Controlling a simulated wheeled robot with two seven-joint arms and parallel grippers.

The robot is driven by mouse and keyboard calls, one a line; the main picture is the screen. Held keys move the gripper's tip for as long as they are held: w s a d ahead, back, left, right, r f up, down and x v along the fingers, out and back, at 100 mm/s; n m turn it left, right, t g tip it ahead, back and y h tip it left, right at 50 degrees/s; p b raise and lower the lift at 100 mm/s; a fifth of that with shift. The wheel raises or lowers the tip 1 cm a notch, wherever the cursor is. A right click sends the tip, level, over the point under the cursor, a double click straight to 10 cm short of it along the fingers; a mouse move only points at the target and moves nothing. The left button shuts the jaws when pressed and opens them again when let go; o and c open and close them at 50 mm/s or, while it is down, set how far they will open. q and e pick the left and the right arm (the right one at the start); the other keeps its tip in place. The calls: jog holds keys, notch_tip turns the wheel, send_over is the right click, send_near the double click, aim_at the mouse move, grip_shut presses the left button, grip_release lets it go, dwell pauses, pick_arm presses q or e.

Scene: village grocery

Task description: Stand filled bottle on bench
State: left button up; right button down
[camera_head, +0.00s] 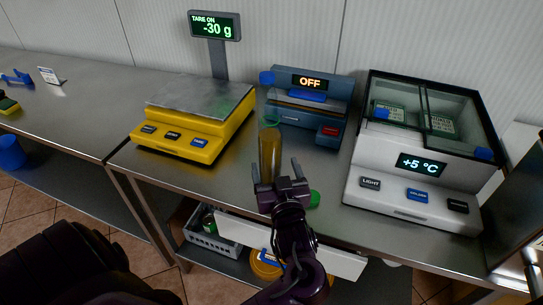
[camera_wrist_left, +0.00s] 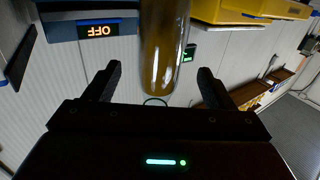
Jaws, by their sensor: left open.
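The filled bottle (camera_head: 269,155) is clear glass with amber-brown contents and appears upright on the steel bench (camera_head: 226,180), in front of the blue-grey machine. Its lower end is partly hidden by my gripper. My left gripper (camera_head: 277,168) is open at the near side of the bottle. In the left wrist view the bottle (camera_wrist_left: 163,45) shows between and just beyond the two spread fingers (camera_wrist_left: 159,70), with a gap on each side. I cannot tell whether any finger touches it. A green cap-like object (camera_head: 314,199) lies just right of the gripper. My right gripper is not in view.
A yellow scale (camera_head: 194,112) reading -30 g stands left of the bottle. The blue-grey machine (camera_head: 308,104) marked OFF is behind, and a white cooler box (camera_head: 410,182) at +5 °C is to the right. A grey crate (camera_head: 210,243) sits on the lower shelf.

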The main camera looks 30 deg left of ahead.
pick_arm(q)
jog(key=v, duration=0.3)
jog(key=shift+s+d, duration=0.2)
jog(key=shift+s, duration=0.05)
dwell(0.4)
